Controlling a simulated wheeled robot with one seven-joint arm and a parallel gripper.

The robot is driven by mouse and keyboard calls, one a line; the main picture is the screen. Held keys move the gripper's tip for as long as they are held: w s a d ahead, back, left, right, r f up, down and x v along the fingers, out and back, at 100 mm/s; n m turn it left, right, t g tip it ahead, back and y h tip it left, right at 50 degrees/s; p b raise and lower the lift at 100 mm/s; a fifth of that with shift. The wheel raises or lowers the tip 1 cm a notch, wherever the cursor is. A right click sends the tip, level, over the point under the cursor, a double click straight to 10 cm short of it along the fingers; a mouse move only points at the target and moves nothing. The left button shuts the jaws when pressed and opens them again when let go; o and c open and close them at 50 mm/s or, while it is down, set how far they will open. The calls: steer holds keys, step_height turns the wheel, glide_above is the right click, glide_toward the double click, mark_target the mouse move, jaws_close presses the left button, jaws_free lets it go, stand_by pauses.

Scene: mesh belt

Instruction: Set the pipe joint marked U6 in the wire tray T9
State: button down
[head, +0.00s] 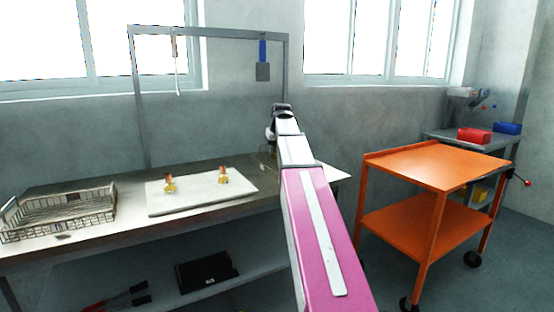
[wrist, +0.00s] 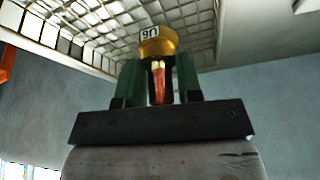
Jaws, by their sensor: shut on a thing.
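The pipe joint marked U6 (wrist: 157,42) is in my gripper (wrist: 158,75), between its green fingers. It has a brass hex collar and a copper stem, and its label appears upside down in the wrist view. A wire tray (wrist: 90,18) shows behind the joint; I cannot read a tag on it. In the head view my gripper (head: 270,133) is mostly hidden by my arm, above the bench's right part. A wire tray (head: 267,158) there is mostly hidden too. Another wire tray (head: 98,208) stands at the bench's left end, its marking unreadable.
A white board (head: 204,204) between the trays bears two brass and copper joints (head: 169,183) (head: 223,176). A grey frame (head: 210,32) with hanging tools rises over the bench (head: 140,228). An orange cart (head: 445,165) stands to the right.

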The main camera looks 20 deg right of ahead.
steer(key=shift+d+f, duration=0.2)
steer(key=shift+f, duration=1.95)
steer(key=shift+f, duration=0.15)
steer(key=c, duration=0.8)
jaws_free()
steer(key=v, duration=1.2)
